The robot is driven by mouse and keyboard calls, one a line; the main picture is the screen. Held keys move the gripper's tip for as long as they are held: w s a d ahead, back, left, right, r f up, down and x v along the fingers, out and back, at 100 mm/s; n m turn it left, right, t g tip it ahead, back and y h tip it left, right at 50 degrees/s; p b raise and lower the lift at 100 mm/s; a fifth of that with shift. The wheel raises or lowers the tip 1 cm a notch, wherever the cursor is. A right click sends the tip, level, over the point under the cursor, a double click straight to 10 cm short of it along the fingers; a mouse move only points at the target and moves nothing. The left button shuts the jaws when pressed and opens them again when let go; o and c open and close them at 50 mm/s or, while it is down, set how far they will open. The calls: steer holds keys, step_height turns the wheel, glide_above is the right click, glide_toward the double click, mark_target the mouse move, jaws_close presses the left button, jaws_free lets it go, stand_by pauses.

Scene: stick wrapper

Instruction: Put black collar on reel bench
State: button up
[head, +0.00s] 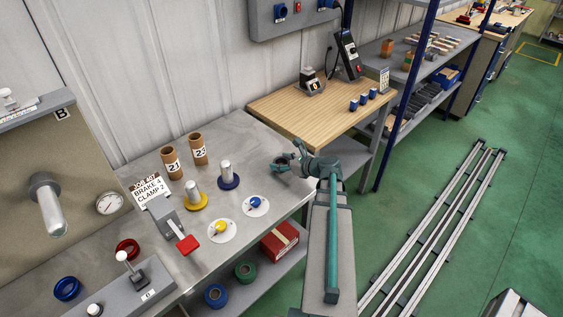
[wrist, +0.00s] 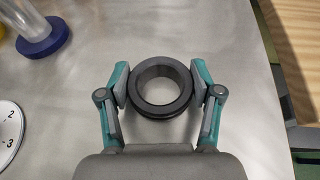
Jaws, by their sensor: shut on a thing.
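My gripper (head: 287,160) is above the right end of the grey metal bench (head: 248,133), close to the wooden-topped bench (head: 290,105). In the wrist view, my gripper (wrist: 160,88) is shut on a black collar (wrist: 160,109), a thick ring with an open hole, one finger pressing each side. The collar lies flat between the fingertips, above bare metal; its height over the surface is hard to tell. In the head view the collar is not clear among the fingers. No label shows which bench is the reel bench.
On the metal bench stand a post with a blue base (head: 228,178), a post with a yellow base (head: 195,198), two cardboard tubes (head: 198,150) and round dials (head: 255,206). The wooden bench holds small blue pieces (head: 363,100) and a device (head: 310,84); its front middle is clear.

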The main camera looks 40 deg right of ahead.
steer(key=o, duration=1.2)
steer(key=shift+r, duration=0.15)
steer(key=b+v, duration=0.2)
steer(key=v, duration=1)
